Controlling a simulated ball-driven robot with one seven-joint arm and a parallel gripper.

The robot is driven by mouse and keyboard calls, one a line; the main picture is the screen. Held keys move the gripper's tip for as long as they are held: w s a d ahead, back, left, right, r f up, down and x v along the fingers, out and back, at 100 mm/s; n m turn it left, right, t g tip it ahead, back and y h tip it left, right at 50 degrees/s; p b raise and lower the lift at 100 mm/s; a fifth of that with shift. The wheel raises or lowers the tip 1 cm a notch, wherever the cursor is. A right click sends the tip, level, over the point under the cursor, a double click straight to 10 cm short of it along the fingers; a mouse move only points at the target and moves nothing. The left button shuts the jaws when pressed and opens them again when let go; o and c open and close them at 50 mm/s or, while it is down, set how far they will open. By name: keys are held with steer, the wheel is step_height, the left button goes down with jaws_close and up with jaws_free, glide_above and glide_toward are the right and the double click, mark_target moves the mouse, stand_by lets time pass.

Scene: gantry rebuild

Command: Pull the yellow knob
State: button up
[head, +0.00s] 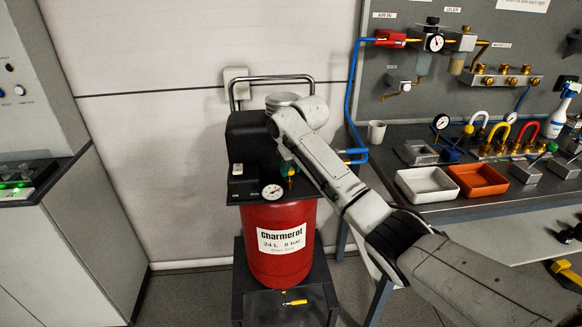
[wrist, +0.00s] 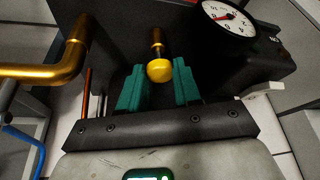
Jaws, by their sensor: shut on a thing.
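The yellow knob (wrist: 159,71) sits on the end of a brass stem that comes out of the black compressor housing (head: 245,135). In the wrist view my gripper (wrist: 160,66) has its two green fingers on either side of the knob, shut on it. In the head view my gripper (head: 289,169) is at the front of the compressor, above the red tank (head: 262,262), and my arm hides part of the housing. The knob is too small and covered to make out clearly there.
A pressure gauge (head: 272,192) is beside my gripper; it also shows in the wrist view (wrist: 228,18). A brass pipe (wrist: 62,62) runs at the left of the wrist view. A workbench with a white tray (head: 426,197) and an orange tray (head: 478,195) stands to the right.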

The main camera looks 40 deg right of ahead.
jaws_close()
steer(key=shift+r+p, duration=0.8)
steer(key=shift+p, duration=0.3)
steer(key=shift+f, duration=0.1)
steer(key=o, duration=0.9)
jaws_free()
steer(key=shift+o, duration=0.2)
